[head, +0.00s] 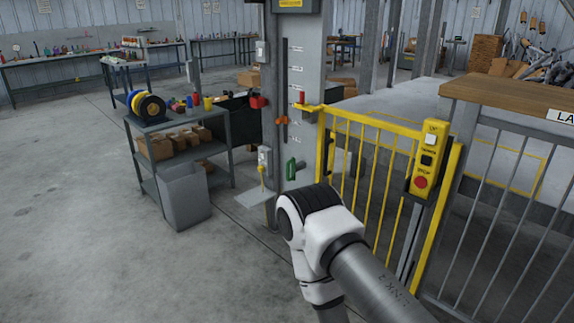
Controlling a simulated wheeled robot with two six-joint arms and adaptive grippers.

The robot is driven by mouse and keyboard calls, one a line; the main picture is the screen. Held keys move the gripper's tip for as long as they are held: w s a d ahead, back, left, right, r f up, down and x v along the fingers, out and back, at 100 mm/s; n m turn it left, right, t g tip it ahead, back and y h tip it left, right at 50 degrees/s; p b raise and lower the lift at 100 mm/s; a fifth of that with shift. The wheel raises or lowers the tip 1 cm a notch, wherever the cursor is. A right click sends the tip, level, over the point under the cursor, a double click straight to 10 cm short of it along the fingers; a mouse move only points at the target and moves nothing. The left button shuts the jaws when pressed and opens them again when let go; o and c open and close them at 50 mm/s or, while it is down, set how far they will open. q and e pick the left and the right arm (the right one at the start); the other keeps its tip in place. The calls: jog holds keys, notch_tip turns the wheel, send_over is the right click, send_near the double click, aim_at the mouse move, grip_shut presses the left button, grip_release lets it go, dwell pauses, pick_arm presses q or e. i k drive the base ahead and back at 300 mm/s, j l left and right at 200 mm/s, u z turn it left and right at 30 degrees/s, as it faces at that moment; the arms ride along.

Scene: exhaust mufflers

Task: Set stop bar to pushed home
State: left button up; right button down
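No part in the head view is labelled as the stop bar, and I cannot tell for sure which one it is. The tall grey column (308,75) carries a vertical slot with marks beside it. An orange piece (282,120) sits across the slot. A red block (258,102) sticks out from the column's left side. A green handle (291,169) and a yellow knob (261,169) are lower down. How far any of these is pushed in is too small to tell. My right arm reaches in from the lower right; its gripper is out of view, as is my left gripper.
A yellow barrier gate (365,160) with a button box (428,160) stands right of the column. A wooden-topped bench (515,97) is at far right. A shelf cart (180,130) and grey bin (184,195) stand left. The left floor is clear.

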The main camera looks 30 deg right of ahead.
aim_at(300, 166)
jog(key=i+l+z, duration=0.25)
jog(key=i+z, duration=0.15)
jog(key=i, duration=0.95)
jog(key=i+j+z, duration=0.15)
jog(key=i+z, duration=0.2)
jog(key=i, duration=1)
